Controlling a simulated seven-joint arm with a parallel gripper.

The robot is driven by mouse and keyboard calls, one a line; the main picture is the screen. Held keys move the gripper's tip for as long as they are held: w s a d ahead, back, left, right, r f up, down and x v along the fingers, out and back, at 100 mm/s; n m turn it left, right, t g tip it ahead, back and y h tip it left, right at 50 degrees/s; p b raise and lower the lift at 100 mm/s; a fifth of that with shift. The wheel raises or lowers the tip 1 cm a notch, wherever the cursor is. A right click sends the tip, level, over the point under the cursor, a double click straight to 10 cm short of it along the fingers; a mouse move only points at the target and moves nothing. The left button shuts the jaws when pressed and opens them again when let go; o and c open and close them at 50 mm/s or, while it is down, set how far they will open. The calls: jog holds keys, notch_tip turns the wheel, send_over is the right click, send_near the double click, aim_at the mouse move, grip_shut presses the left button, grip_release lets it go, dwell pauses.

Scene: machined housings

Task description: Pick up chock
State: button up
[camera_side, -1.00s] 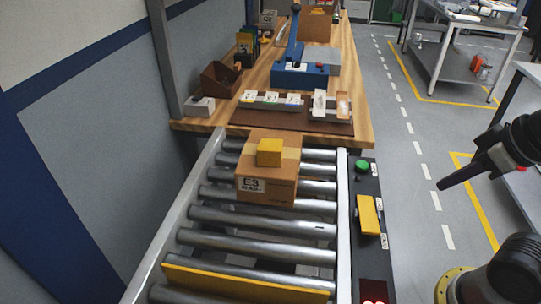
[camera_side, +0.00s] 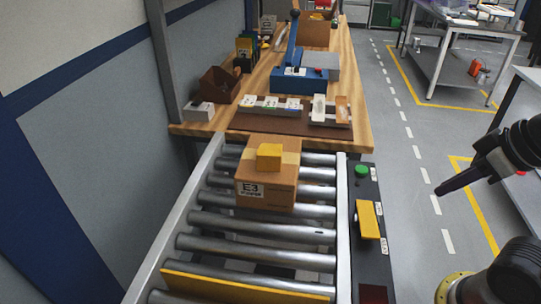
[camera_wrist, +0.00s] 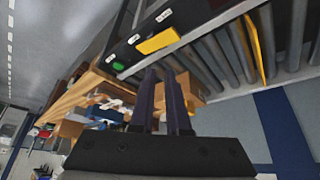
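A yellow block, which looks like the chock (camera_side: 269,156), sits on top of a brown cardboard box (camera_side: 266,185) labelled E3. The box stands on the roller conveyor near its far end. My gripper (camera_side: 438,192) is to the right of the conveyor in the side view, well apart from the box and block. In the wrist view, its two dark fingers (camera_wrist: 159,78) stand apart with a gap between them and nothing held. The box (camera_wrist: 190,88) shows partly behind the fingers there; the block on it cannot be made out clearly.
A control panel with a green button (camera_side: 361,170) and a yellow plate (camera_side: 368,220) runs along the conveyor's right rail. A yellow bar (camera_side: 245,286) crosses the near rollers. A wooden bench (camera_side: 357,110) with fixtures and bins stands beyond.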

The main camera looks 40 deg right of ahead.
jog(key=o, duration=1.3)
